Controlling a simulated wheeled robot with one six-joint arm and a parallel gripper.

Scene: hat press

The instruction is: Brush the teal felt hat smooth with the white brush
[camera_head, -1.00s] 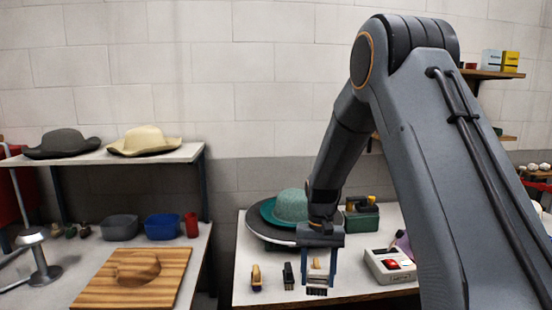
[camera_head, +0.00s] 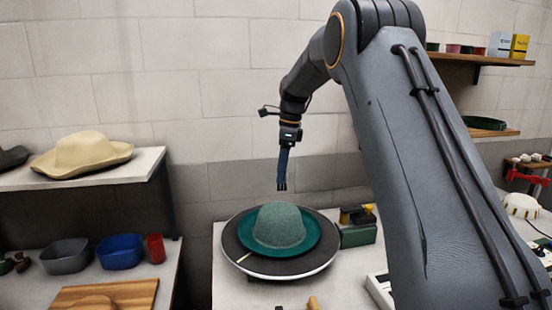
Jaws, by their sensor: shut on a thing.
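The teal felt hat (camera_head: 279,228) sits crown up, its darker teal brim (camera_head: 310,243) spread on a round dark turntable (camera_head: 232,247) with a pale edge. The crown looks rough and lighter than the brim. My gripper (camera_head: 282,184) hangs pointing down above the crown, with a clear gap to it. A small pale strip (camera_head: 244,257) shows at the turntable's front left.
A green box (camera_head: 357,236) with yellow and dark items stands right of the turntable. Brush handles (camera_head: 313,303) show at the bottom edge. A cream hat (camera_head: 83,154) lies on the left shelf, above a blue bin (camera_head: 120,252) and a red cup (camera_head: 155,248). Space above the hat is open.

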